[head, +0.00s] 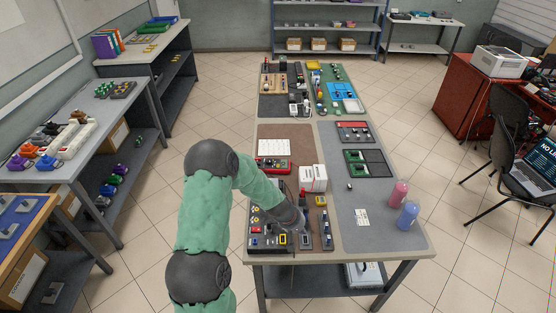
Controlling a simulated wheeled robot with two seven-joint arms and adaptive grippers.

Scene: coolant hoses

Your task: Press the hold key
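A dark control panel (258,241) with small coloured keys and a yellow-framed display lies at the near left corner of the long table. I cannot read its labels, so I cannot tell which key is the hold key. My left arm reaches over the panel from the left and bends down. My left gripper (304,240) points down at the panel's right side, close to the near table edge. Its fingers are too small and dark to tell whether they are open or shut, or whether they touch anything. The arm hides part of the panel. My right gripper is not in view.
A white box-shaped device (313,178) stands just behind the gripper. A red instrument (273,166) lies further back. Dark modules (326,229) stand right of the gripper. The grey mat between is mostly clear.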

